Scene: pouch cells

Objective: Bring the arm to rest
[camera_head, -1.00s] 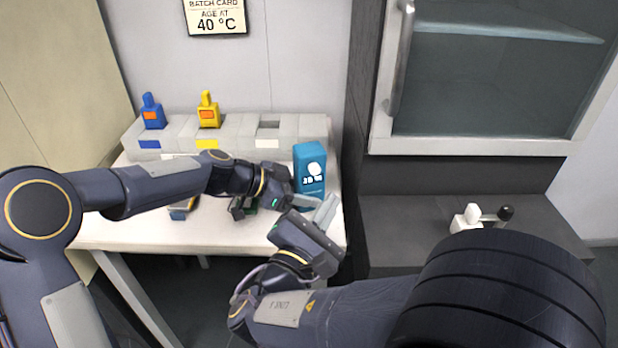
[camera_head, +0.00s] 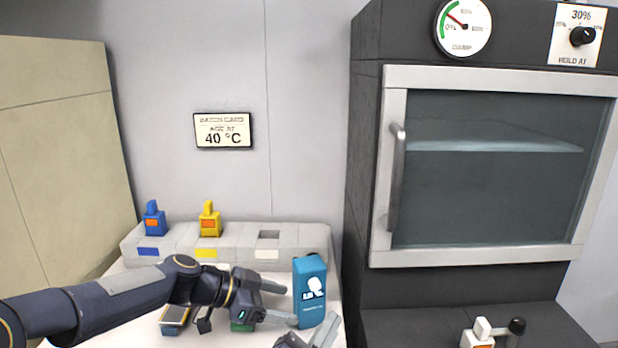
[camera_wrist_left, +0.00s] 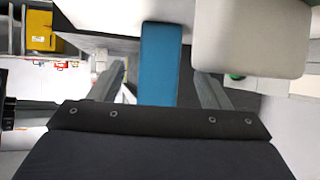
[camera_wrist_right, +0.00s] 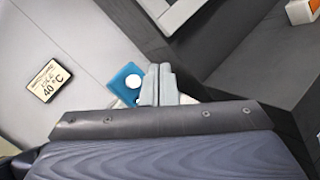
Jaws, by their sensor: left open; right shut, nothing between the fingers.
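My left gripper (camera_head: 283,304) is open over the white table, its fingers pointing right toward a teal box (camera_head: 311,290) with a white picture. In the left wrist view a blue face, likely that box (camera_wrist_left: 160,62), shows between the spread fingers (camera_wrist_left: 160,80); I cannot tell if they touch it. My right gripper (camera_head: 318,336) is at the bottom edge of the head view, mostly cut off, in front of the box. In the right wrist view its fingers (camera_wrist_right: 158,86) are together and empty, with the teal box (camera_wrist_right: 128,82) behind them.
A grey rack (camera_head: 220,240) at the table's back holds a blue pouch (camera_head: 154,222) and a yellow pouch (camera_head: 209,222). A batch card (camera_head: 223,130) reads 40 °C. A dark cabinet with a closed glass door (camera_head: 490,160), gauge (camera_head: 463,27) and knob (camera_head: 582,37) stands right.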

